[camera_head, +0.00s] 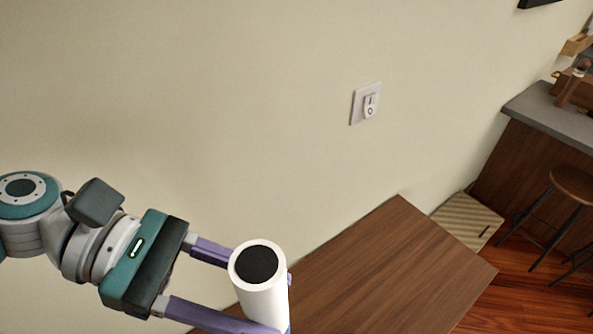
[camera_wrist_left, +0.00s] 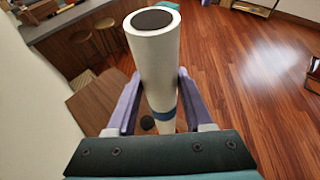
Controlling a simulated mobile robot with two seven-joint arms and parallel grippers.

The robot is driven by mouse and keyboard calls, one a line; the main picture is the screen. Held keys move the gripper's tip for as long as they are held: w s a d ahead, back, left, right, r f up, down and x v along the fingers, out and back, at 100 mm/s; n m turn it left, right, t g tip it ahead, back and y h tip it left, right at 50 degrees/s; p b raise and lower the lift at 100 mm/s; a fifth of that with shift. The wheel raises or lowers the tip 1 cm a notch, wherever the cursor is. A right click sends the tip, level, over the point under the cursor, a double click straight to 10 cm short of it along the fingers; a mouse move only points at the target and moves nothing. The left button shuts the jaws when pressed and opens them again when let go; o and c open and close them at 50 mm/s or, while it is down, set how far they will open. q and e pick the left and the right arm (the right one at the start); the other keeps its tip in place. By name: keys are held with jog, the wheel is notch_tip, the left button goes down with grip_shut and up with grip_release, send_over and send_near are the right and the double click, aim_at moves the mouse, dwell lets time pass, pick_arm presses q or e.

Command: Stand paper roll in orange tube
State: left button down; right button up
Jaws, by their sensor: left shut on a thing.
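The white paper roll (camera_head: 262,296) has a dark round end and stands roughly upright in my left gripper (camera_head: 245,290). In the left wrist view, the roll (camera_wrist_left: 158,62) sits between the two purple fingers of the left gripper (camera_wrist_left: 153,98), which are shut on it. A blue band (camera_wrist_left: 163,114) circles the roll low down. The roll's lower end is hidden in the head view. My right gripper is not in view.
A brown wooden tabletop (camera_head: 385,270) lies beside and below the roll, against the pale wall (camera_head: 200,100). A light switch (camera_head: 367,104) is on the wall. A stool (camera_head: 572,190) and a counter (camera_head: 540,135) stand at the far right. Open wooden floor (camera_wrist_left: 240,70) shows in the wrist view.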

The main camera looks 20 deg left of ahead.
pick_arm(q)
jog(key=shift+f+b, duration=4.8)
jog(key=shift+f, duration=1.2)
jog(key=shift+c, duration=1)
grip_release()
notch_tip(320, 180, up, 6)
jog(key=p, duration=0.6)
